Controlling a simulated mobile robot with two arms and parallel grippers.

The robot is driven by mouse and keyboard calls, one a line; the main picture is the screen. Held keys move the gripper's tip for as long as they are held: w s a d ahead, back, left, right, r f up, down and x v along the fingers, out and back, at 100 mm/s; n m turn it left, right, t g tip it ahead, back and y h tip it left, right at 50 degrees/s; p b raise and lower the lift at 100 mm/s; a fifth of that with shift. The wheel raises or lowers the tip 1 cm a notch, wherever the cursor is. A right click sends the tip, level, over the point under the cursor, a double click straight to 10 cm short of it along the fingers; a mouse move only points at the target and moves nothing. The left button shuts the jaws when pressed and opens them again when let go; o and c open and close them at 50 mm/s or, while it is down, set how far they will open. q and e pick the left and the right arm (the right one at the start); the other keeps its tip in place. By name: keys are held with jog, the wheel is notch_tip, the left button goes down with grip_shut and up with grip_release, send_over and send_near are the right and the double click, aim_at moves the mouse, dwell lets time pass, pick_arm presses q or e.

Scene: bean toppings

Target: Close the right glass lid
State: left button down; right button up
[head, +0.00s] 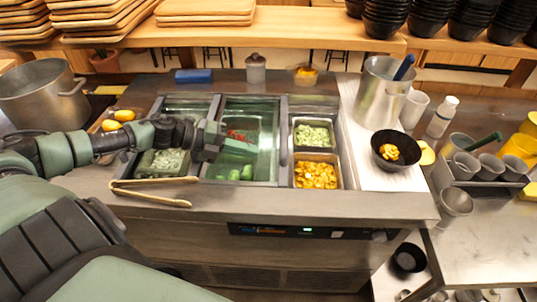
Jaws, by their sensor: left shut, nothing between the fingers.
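The topping counter has three bays side by side. Greenish glass shows over the middle bay (262,125), with red and green food below it. The right bay shows two uncovered trays, one of pale green toppings (313,134) and one of yellow toppings (316,175). I cannot clearly make out a separate right glass lid there. The left bay holds a tray of green toppings (163,162), partly hidden by my arm. My left gripper (222,142) is shut and empty, over the left part of the middle bay. My right gripper is not in view.
Wooden tongs (152,192) lie at the counter's front left. A metal pot (42,92) stands at far left. A tall metal pot (380,95) and a black bowl (396,151) stand on the white board at right. A lidded jar (256,68) stands behind the bays.

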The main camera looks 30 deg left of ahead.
aim_at(269, 165)
pick_arm(q)
jog(key=w+d, duration=0.1)
jog(key=w+d+p, duration=0.1)
jog(key=d, duration=0.1)
jog(key=shift+w+d+f, duration=0.1)
jog(key=shift+w+f, duration=0.2)
jog(key=shift+w, duration=0.1)
jog(key=shift+p+x, duration=0.4)
jog(key=shift+x, duration=0.4)
jog(key=shift+d, duration=0.1)
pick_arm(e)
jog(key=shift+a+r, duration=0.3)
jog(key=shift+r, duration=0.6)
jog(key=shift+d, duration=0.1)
